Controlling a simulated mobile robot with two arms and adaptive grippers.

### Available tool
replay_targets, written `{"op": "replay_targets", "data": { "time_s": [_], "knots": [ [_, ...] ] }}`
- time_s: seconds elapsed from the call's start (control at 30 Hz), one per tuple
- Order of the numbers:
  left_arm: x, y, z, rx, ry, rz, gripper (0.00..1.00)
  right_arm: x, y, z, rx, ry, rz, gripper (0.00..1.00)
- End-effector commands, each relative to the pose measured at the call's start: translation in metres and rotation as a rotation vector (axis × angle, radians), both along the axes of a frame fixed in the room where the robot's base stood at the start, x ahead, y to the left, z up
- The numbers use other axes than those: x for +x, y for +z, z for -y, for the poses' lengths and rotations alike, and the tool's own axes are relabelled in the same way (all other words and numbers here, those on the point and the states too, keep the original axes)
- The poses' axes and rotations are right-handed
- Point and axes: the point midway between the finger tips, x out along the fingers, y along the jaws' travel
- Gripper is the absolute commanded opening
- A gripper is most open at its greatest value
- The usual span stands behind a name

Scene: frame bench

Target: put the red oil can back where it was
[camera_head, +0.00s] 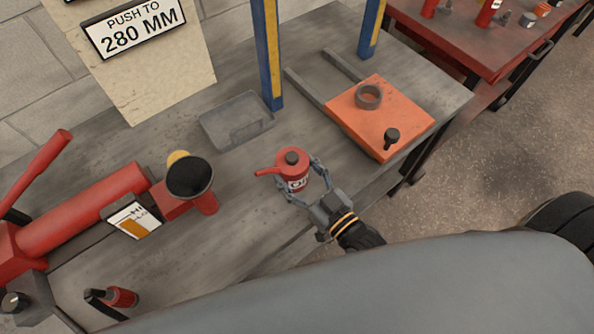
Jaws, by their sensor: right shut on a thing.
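The red oil can (290,165) has a dark cap on top, a spout pointing left and a white label on its side. It is upright above or on the grey bench (245,215); I cannot tell whether its base touches. My right gripper (297,182) is shut on the can, with its fingers around the body from the lower right. My left gripper is not in view.
A grey tray (236,120) lies behind the can. An orange plate (378,117) with a ring (369,96) and a dark knob (391,138) is at the right. A red press cylinder (82,208) with a black cup (190,176) fills the left. Blue-yellow posts (268,50) stand behind.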

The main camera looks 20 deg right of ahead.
Motion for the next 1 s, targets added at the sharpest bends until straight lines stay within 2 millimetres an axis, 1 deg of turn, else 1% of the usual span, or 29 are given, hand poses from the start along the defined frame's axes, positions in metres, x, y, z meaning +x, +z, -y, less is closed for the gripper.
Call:
{"op": "replay_targets", "data": {
  "time_s": [0.2, 0.33, 0.37, 0.4, 0.47, 0.77, 0.87, 1.0],
  "knots": [
    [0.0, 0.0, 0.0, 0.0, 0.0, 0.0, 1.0, 0.0, 0.002, 0.0, 0.002, 0.0, 0.006, 0.14],
    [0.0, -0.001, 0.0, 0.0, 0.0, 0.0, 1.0, 0.0, -0.001, 0.0, 0.001, 0.0, 0.006, 0.14],
    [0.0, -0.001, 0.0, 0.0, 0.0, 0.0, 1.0, 0.0, -0.003, 0.0, 0.0, 0.0, 0.001, 0.68],
    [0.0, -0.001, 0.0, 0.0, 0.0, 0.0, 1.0, 0.0, -0.002, 0.0, 0.0, 0.0, 0.001, 0.76],
    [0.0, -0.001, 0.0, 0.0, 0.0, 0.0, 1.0, 0.0, -0.002, 0.0, 0.0, 0.0, 0.001, 0.88],
    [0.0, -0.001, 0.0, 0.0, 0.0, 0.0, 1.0, 0.0, -0.002, 0.0, 0.0, 0.0, 0.001, 0.88],
    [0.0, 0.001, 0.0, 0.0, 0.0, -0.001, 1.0, 0.0, 0.001, 0.0, 0.0, 0.0, 0.001, 0.88],
    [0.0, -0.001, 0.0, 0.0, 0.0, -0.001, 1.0, -0.016, -0.001, 0.005, -0.002, 0.001, -0.003, 0.88]
  ]
}}
